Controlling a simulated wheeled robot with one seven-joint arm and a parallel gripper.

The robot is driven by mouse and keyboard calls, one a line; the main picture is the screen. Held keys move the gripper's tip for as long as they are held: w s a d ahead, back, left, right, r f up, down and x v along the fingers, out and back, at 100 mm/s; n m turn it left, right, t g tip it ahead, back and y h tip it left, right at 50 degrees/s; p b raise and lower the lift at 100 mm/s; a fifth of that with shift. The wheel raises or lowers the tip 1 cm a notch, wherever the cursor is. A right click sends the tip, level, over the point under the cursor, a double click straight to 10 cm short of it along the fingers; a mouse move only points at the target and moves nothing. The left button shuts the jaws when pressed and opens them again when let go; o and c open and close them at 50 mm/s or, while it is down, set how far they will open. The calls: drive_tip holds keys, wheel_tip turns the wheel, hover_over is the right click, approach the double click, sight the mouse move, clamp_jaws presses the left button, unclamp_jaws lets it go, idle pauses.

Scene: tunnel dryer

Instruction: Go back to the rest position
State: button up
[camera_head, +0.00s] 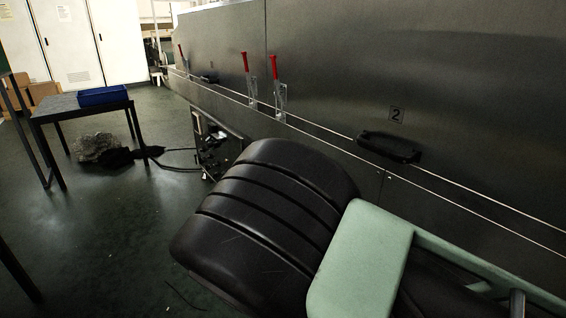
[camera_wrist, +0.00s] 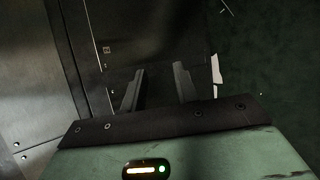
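My gripper (camera_wrist: 158,88) shows in the wrist view with its two dark fingers apart and nothing between them. It is in front of the lower part of the steel dryer wall, above the dark green floor. In the head view my black and pale green arm fills the lower middle and right, and the gripper's fingers are hidden there.
The dryer's steel wall (camera_head: 440,95) runs along the right, with red-handled clamps (camera_head: 275,68) and a black handle (camera_head: 389,147). An open box of cables (camera_head: 212,145) is low on it. A table (camera_head: 62,103) with a blue tray (camera_head: 103,96) stands left. Floor between is mostly clear.

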drive_tip(key=s+d+r+n+g+y, duration=0.1)
drive_tip(key=s+r+y, duration=0.6)
drive_tip(key=r, duration=0.4)
drive_tip(key=s+d+r+n+y, duration=0.1)
drive_tip(key=s+r+y, duration=0.4)
drive_tip(key=s+r, duration=0.55)
wheel_tip(320, 180, up, 28)
drive_tip(key=w+p, duration=0.1)
drive_tip(key=p, duration=2.6)
drive_tip(key=shift+w+r, duration=0.25)
drive_tip(key=shift+w, duration=0.05)
